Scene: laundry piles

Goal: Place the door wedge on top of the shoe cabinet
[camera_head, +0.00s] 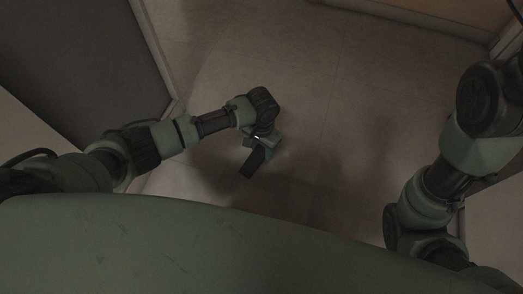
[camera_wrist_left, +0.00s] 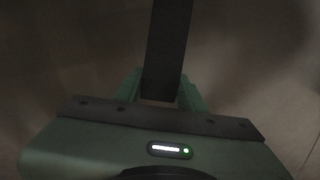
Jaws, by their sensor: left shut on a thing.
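The door wedge (camera_head: 252,163) is a dark, flat, elongated piece held in my left gripper (camera_head: 262,145), above the floor. In the left wrist view the wedge (camera_wrist_left: 167,45) runs up from between the two green fingers of my left gripper (camera_wrist_left: 160,95), which is shut on it. My right arm shows at the right of the head view, but its gripper is not in view. I cannot identify the shoe cabinet for sure in either view.
The tiled floor (camera_head: 340,120) is clear around my left gripper. A dark grey panel with a pale edge (camera_head: 90,60) stands at the upper left. A light brown surface (camera_head: 440,12) is at the upper right. The scene is dim.

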